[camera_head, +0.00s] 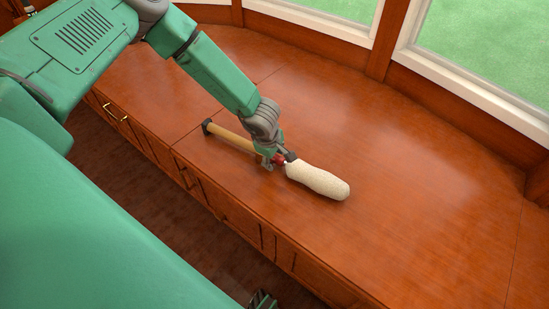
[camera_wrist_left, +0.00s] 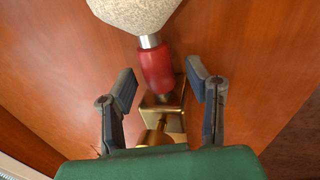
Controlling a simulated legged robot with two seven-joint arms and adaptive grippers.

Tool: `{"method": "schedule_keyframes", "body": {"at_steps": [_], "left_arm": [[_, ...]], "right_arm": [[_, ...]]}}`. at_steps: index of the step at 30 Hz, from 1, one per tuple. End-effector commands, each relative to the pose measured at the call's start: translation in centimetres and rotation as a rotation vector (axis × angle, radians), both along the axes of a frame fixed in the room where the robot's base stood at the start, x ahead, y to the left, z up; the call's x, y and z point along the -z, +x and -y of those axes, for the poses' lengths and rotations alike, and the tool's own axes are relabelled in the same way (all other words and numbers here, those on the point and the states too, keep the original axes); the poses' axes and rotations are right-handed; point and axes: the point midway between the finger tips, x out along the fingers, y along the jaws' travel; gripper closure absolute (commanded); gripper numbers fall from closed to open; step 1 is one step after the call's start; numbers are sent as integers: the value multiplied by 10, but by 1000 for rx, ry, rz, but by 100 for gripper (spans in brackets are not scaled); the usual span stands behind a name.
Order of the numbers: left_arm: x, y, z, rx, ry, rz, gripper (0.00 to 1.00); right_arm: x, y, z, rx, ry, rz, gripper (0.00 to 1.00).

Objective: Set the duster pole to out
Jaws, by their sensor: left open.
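The duster lies on the wooden counter, with its cream fluffy head (camera_head: 318,181) to the right and its tan pole (camera_head: 232,138) running left to a dark end cap (camera_head: 207,126). My left gripper (camera_head: 278,160) is low over the joint between pole and head. In the left wrist view my left gripper (camera_wrist_left: 160,82) is open, its fingers apart on both sides of the red collar (camera_wrist_left: 156,68). A brass-coloured piece (camera_wrist_left: 165,118) shows below the collar. The gripper hides part of the pole in the head view. A dark part at the bottom edge may be my right gripper (camera_head: 262,300).
The wooden counter top (camera_head: 420,210) is clear around the duster. Cabinet doors with brass handles (camera_head: 115,112) run along its front edge. White-framed windows (camera_head: 470,85) and a wooden sill wall stand behind. The dark floor (camera_head: 130,180) lies in front.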

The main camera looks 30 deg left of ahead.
Motion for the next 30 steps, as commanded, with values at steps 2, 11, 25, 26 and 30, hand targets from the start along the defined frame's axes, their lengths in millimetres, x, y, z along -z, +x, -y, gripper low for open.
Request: {"method": "schedule_keyframes", "body": {"at_steps": [2,11,25,26,30], "left_arm": [[-1,0,1,1,0,0,56],[-1,0,2,1,2,1,100],[-2,2,66,10,1,0,100],[-2,2,76,10,1,0,100],[-3,3,117,8,2,1,100]], "right_arm": [[0,0,0,0,0,0,60],[0,0,0,0,0,0,60],[-8,0,0,0,0,0,60],[-9,0,0,0,0,0,60],[-13,0,0,0,0,0,60]]}}
